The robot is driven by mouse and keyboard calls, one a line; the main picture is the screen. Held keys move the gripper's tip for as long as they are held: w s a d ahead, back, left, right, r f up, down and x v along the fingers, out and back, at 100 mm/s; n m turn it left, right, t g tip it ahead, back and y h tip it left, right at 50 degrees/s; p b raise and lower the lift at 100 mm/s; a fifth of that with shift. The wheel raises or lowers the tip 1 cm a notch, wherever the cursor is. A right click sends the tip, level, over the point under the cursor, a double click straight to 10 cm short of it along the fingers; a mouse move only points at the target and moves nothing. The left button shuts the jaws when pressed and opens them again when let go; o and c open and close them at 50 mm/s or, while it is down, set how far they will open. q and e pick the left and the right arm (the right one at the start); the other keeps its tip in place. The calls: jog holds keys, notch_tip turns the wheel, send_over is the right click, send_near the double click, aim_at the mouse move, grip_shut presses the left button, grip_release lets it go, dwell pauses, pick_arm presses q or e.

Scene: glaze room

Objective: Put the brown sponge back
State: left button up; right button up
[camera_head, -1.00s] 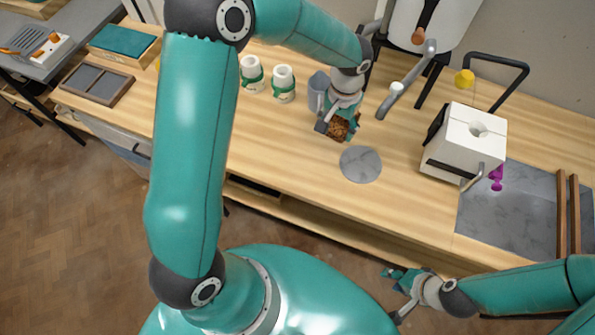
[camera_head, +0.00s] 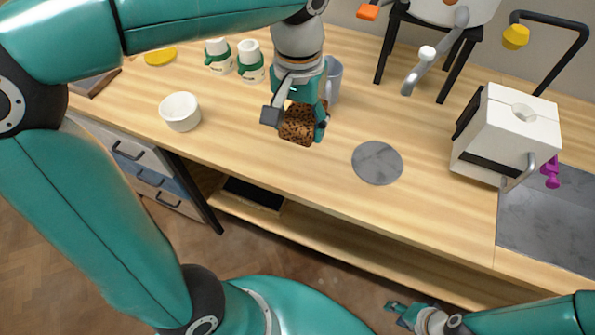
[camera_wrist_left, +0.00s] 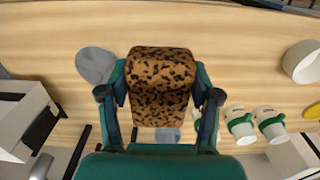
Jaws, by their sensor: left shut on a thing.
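The brown sponge (camera_head: 298,127), dark-speckled, is held between the fingers of my left gripper (camera_head: 296,114). It appears to be above the wooden counter, but its exact height is hard to tell. In the left wrist view the sponge (camera_wrist_left: 160,78) sits between both fingers, with bare counter beyond it. My right gripper (camera_head: 405,312) is low at the bottom right, away from the counter top; its finger opening is unclear.
A white bowl (camera_head: 180,113) stands left of the sponge, and a grey round disc (camera_head: 377,163) lies to its right. A grey cup (camera_head: 335,80) is just behind my left gripper. Two white-and-green jars (camera_head: 250,62) (camera_head: 218,57) stand behind left. A white kiln-like box (camera_head: 508,130) is at right.

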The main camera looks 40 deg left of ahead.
aim_at(299, 178)
pick_arm(q)
notch_tip(299, 178, down, 16)
jog(key=shift+r+b, duration=0.2)
jog(key=shift+b, duration=0.8)
jog(key=shift+f, duration=0.1)
jog(key=o, duration=1.2)
notch_tip(299, 178, up, 12)
jog(key=shift+a+r+p, duration=0.15)
jog(key=shift+p, duration=0.75)
